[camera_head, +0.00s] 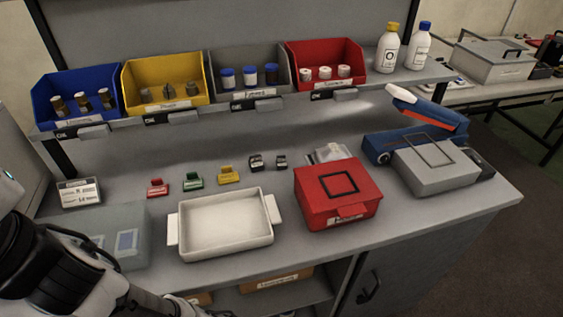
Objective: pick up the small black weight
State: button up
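Two small black blocks with pale markings stand side by side on the bench, behind the white tray. They look like weights: the left one (256,163) appears slightly larger, the right one (281,162) slightly smaller. I cannot read their markings. Both stand apart from the red box and nothing touches them. My arm shows at the lower left, well away from them. My gripper is not visible in this view.
Red (157,188), green (193,181) and yellow (229,175) blocks stand left of the black ones. A white tray (222,250) lies in front, a red box (338,196) to the right. A shelf with coloured bins (166,80) hangs behind. A grey box (122,238) stands front left.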

aim_at(280, 161)
jog(key=l+u, duration=0.5)
jog(key=l, duration=1.3)
jog(key=i+l, duration=0.25)
jog(key=i, duration=0.2)
jog(key=l+u, duration=0.05)
